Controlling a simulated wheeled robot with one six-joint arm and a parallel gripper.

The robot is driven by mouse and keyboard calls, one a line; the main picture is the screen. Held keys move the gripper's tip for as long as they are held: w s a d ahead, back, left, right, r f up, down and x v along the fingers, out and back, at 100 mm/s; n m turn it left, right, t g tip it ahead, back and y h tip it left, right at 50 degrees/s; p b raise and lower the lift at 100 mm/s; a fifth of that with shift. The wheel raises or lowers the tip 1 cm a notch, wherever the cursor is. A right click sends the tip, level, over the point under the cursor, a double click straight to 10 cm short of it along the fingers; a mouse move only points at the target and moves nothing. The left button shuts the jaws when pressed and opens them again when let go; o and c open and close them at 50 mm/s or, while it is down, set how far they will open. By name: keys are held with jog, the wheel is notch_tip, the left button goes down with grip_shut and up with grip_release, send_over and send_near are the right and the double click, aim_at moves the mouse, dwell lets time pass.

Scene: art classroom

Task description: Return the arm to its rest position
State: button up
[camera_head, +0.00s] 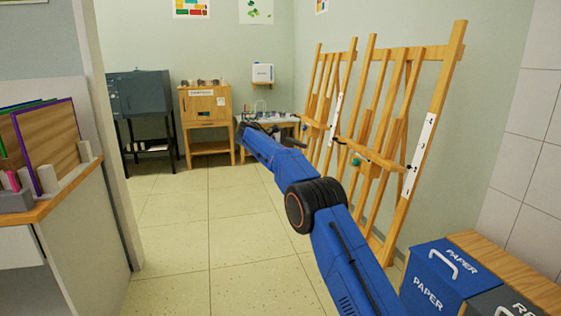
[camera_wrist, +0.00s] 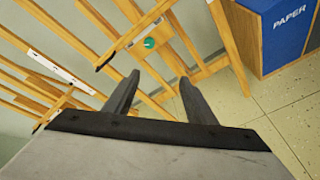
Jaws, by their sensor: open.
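My blue arm reaches forward from the lower right of the head view, with its end at about the middle of the picture. My gripper (camera_wrist: 155,88) shows in the wrist view with its two dark fingers apart and nothing between them. In the head view the gripper (camera_head: 246,126) is small and partly lost against the sink behind it. Past the fingers in the wrist view are wooden easel legs and a small green round thing (camera_wrist: 150,43).
Wooden easels (camera_head: 427,133) lean along the right wall, close beside my arm. A blue paper bin (camera_head: 437,281) stands at the lower right. A counter (camera_head: 75,215) with boards is at the left. A wooden cabinet (camera_head: 207,132) stands at the back. The tiled floor (camera_head: 180,235) is clear.

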jog(key=s+d+r+m+y, duration=0.1)
jog(key=s+d+r+y, duration=0.15)
jog(key=s+d, duration=0.35)
jog(key=s+d+r+m+g+y, duration=0.1)
jog(key=s+d+r, duration=0.35)
jog(key=s, duration=0.35)
jog(key=s+d+r+m+y, duration=0.1)
jog(key=s+d+r+y, duration=0.15)
jog(key=s+d, duration=0.45)
jog(key=s+d+f+m+y, duration=0.1)
jog(key=s+d+m, duration=0.1)
jog(key=s, duration=0.9)
jog(key=s+d+f+m+y, duration=0.1)
jog(key=s+d, duration=0.1)
jog(key=s, duration=1)
jog(key=s+f+m+y, duration=0.1)
jog(key=s+f+m, duration=0.1)
jog(key=s+f, duration=0.4)
jog(key=s+f+m+y, duration=0.2)
jog(key=s+f, duration=0.3)
jog(key=s, duration=0.8)
jog(key=s+f+m+t+y, duration=0.1)
jog(key=s+f+m, duration=0.1)
jog(key=s+f, duration=0.4)
jog(key=s+a, duration=0.1)
jog(key=s, duration=0.3)
jog(key=shift+s+f+m, duration=0.3)
jog(key=shift+s+f, duration=0.05)
